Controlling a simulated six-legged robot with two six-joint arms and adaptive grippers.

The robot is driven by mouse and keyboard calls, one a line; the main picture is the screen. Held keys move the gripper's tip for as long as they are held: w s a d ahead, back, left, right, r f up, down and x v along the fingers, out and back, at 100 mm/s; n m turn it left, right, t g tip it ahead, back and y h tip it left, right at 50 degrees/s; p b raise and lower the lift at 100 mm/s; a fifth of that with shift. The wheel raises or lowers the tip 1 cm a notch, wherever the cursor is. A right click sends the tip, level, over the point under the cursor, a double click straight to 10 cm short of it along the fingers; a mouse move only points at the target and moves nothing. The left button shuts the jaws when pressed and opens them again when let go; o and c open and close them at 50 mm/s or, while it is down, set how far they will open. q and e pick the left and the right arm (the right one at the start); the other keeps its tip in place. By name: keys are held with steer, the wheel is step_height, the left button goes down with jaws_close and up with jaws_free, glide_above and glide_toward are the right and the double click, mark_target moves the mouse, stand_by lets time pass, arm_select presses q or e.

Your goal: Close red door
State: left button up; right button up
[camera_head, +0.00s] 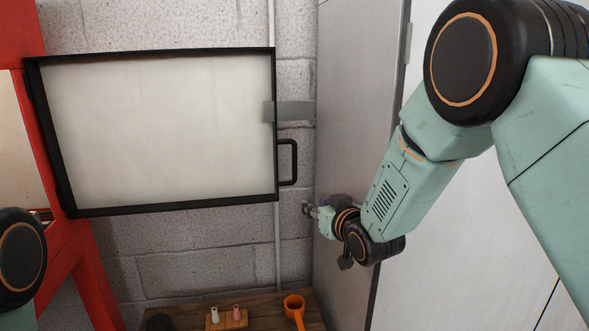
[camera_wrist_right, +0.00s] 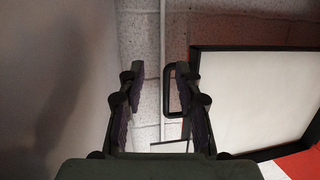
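The door is a pale panel in a black frame (camera_head: 160,56), swung open from a red cabinet frame (camera_head: 82,262) at the left of the head view. Its black handle (camera_head: 294,162) is on the right edge. The door frame also shows in the right wrist view (camera_wrist_right: 250,49), with the handle (camera_wrist_right: 168,92) beyond the fingertips, partly behind the right-hand finger. My right gripper (camera_head: 307,209) is just below and right of the handle in the head view; in the wrist view its fingers (camera_wrist_right: 160,72) are apart and nothing is between them. My left gripper is out of view; only part of that arm shows.
A tall grey panel (camera_head: 350,100) stands close beside my right gripper. A block wall (camera_head: 190,255) is behind the door.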

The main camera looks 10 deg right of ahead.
steer(key=t+y+b, duration=0.1)
steer(key=t, duration=0.1)
glide_toward(295, 154)
steer(key=w, duration=0.3)
steer(key=shift+n, duration=0.4)
steer(key=w, duration=0.2)
steer(key=w+a+b, duration=0.1)
steer(key=w, duration=0.2)
steer(key=shift+w+a+f, duration=0.25)
steer(key=shift+w+a, duration=0.05)
steer(key=shift+w, duration=0.4)
steer(key=shift+w+a+b, duration=0.25)
steer(key=shift+w+b, duration=0.05)
steer(key=shift+w, duration=0.3)
steer(key=shift+d, duration=0.1)
jaws_close()
